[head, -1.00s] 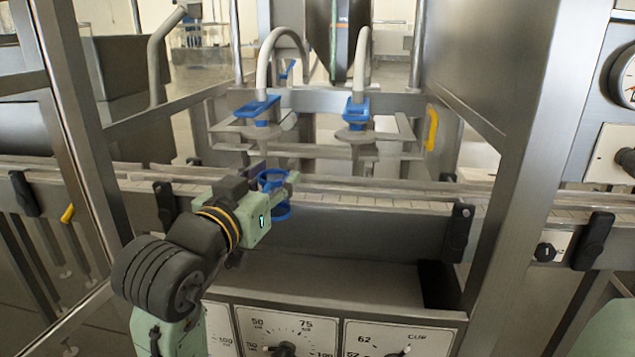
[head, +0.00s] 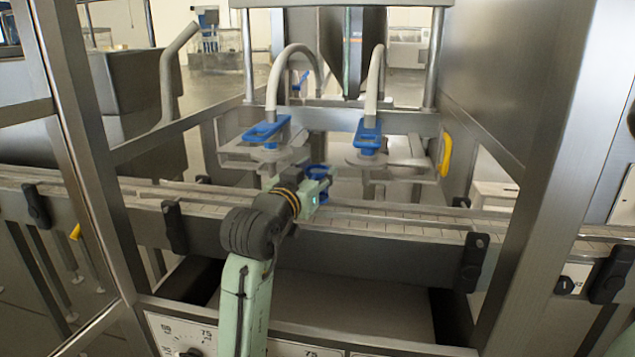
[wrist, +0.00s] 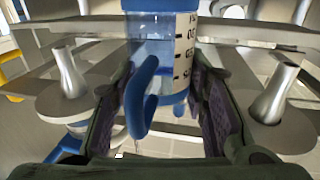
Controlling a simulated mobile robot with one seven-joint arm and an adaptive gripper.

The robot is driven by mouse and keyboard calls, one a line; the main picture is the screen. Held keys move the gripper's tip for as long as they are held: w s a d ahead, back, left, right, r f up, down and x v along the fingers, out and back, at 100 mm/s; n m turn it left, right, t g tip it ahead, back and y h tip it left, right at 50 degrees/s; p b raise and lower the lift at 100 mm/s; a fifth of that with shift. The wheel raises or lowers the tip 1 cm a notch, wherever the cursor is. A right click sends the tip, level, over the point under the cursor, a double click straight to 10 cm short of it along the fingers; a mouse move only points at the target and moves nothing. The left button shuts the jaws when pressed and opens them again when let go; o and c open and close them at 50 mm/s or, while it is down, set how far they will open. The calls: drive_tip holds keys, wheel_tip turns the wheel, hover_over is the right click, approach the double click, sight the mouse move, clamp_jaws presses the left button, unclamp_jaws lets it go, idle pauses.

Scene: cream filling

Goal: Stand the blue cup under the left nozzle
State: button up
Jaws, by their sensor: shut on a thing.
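The blue cup has clear walls with dark marks and blue trim. In the wrist view the cup (wrist: 165,45) is between my fingers, with its blue handle towards me. In the head view its blue rim (head: 317,170) shows just past my gripper (head: 320,184), which partly hides it. My gripper (wrist: 160,110) is shut on the cup, held over the conveyor, between the two nozzles and not directly below either. The left nozzle (head: 268,165) is partly behind my arm; it shows at right in the turned-over wrist view (wrist: 275,95). The right nozzle (head: 367,165) is to the right of the cup.
The conveyor (head: 400,222) runs across below the nozzles, with a front rail and black clamps (head: 473,262). Steel posts (head: 545,170) frame the bay on both sides. A yellow handle (head: 445,155) is at right. The belt right of my gripper looks clear.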

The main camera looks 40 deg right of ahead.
drive_tip(key=shift+w+d, duration=0.2)
drive_tip(key=shift+d, duration=0.15)
drive_tip(key=shift+d+f, duration=0.1)
drive_tip(key=shift+f, duration=0.15)
wheel_tip(320, 180, down, 2)
drive_tip(key=shift+f+p, duration=0.15)
drive_tip(key=shift+p, duration=0.2)
drive_tip(key=shift+c, duration=0.2)
drive_tip(key=shift+w+f, duration=0.1)
drive_tip(key=shift+f, duration=0.45)
drive_tip(key=c, duration=0.3)
drive_tip(key=o, duration=1.1)
drive_tip(key=shift+o, duration=1)
drive_tip(key=shift+r, duration=0.1)
drive_tip(key=b+v, duration=0.2)
drive_tip(key=v, duration=1)
drive_tip(key=shift+r, duration=0.1)
